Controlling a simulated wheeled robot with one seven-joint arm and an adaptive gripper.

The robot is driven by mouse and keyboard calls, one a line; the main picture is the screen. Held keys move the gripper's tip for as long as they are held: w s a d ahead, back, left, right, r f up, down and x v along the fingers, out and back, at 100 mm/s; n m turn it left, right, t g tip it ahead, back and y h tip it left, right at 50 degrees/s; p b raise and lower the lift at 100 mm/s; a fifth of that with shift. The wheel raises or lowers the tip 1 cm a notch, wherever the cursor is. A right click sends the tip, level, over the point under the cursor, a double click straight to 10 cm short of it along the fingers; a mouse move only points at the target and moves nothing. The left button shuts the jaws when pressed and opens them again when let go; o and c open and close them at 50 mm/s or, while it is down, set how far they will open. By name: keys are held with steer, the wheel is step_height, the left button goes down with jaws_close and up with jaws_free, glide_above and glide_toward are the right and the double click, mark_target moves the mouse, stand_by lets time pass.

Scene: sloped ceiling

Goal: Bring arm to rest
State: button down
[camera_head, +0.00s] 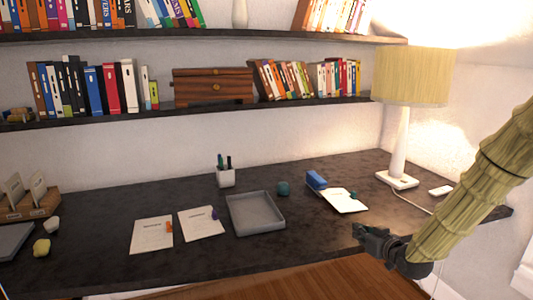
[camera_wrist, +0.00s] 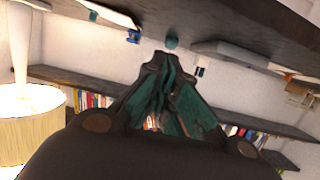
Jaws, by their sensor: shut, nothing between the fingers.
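My gripper (camera_head: 362,232) is at the end of my bamboo-textured arm, which comes in from the right in the head view. It hangs by the front edge of the dark desk (camera_head: 300,232), right of the grey tray. In the wrist view my gripper (camera_wrist: 160,62) points toward the desk and shelves, its fingers closed together with nothing held. The wrist picture is upside down, with the desk at the top and the lamp at the left.
A lamp (camera_head: 402,145) stands at the desk's back right. The desk bears a grey tray (camera_head: 257,228), papers (camera_head: 152,234), a blue box (camera_head: 316,180), a pen cup (camera_head: 226,178) and a teal ball (camera_head: 283,188). Book shelves (camera_head: 200,107) line the wall. Wooden floor (camera_head: 330,280) is clear in front.

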steer(key=s+a+f+m+g+h+p, duration=0.1)
steer(key=s+a+f+g, duration=0.25)
steer(key=s+f, duration=0.8)
steer(key=s+a+f+m+g+h+p, duration=0.15)
steer(key=s+f+g, duration=0.25)
steer(key=s+f, duration=0.75)
steer(key=s+a+f+g+h, duration=0.1)
steer(key=s+f+g, duration=0.2)
steer(key=s, duration=1)
steer(key=s+a+f+m+g+h+p, duration=0.1)
steer(key=s+f+g, duration=0.2)
steer(key=s+f, duration=0.5)
steer(key=s, duration=0.6)
steer(key=shift+s+f+g, duration=0.2)
steer(key=shift+s+g, duration=0.05)
steer(key=shift+g, duration=0.1)
